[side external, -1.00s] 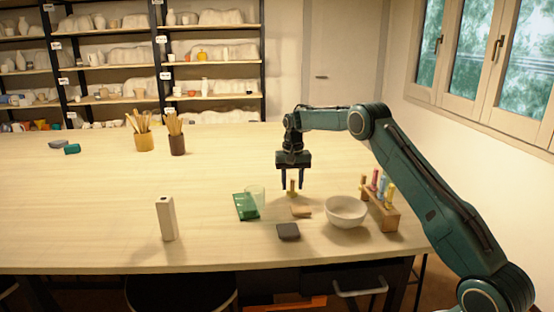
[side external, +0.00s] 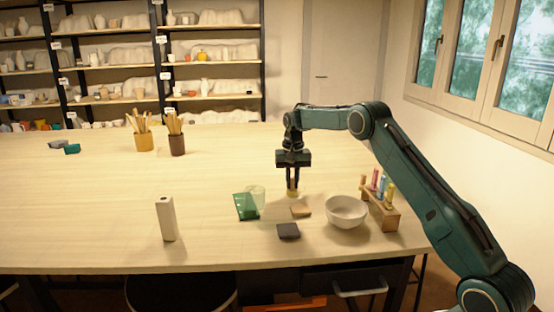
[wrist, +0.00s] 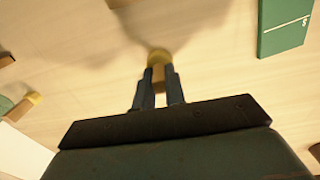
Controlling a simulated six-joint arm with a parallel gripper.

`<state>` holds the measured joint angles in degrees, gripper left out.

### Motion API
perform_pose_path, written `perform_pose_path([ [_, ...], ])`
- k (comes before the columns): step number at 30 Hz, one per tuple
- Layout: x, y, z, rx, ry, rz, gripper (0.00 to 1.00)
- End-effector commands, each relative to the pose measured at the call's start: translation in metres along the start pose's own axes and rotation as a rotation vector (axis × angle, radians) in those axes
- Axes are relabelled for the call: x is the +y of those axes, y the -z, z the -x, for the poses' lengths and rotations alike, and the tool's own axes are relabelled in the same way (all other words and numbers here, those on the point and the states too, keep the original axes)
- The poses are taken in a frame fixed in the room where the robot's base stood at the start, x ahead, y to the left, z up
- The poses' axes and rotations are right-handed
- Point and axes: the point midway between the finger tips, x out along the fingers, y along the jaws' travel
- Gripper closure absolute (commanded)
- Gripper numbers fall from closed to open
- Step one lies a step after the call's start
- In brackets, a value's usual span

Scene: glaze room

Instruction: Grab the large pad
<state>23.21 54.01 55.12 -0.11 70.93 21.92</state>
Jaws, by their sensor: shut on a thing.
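My gripper (side external: 292,188) is shut on a small upright piece with a tan handle and a round yellow end (side external: 293,194). The piece also shows between the fingers in the wrist view (wrist: 158,57), its yellow end beyond the fingertips. It is at or just above the table; I cannot tell whether it touches. I cannot tell whether this is the large pad. A dark grey flat block (side external: 288,231) and a tan flat block (side external: 301,210) lie nearer the front edge.
A white bowl (side external: 346,211) and a wooden rack (side external: 384,216) with coloured sticks stand right. A pale upright block (side external: 166,219) stands front left. The table's middle left is clear.

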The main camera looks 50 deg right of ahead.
Motion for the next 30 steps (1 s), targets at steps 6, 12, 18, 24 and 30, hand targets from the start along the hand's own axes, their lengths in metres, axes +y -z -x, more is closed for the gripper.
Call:
perform_pose_path([
  [6, 0.0, 0.001, 0.021, 0.005, 0.002, 0.0, 1.0],
  [12, 0.0, 0.001, 0.052, 0.005, 0.002, 0.0, 1.0],
  [18, 0.0, 0.001, 0.08, 0.004, 0.001, 0.0, 1.0],
  [24, 0.0, 0.0, 0.094, 0.002, 0.0, 0.0, 1.0],
  [30, 0.0, 0.0, 0.097, 0.002, 0.0, 0.0, 1.0],
])
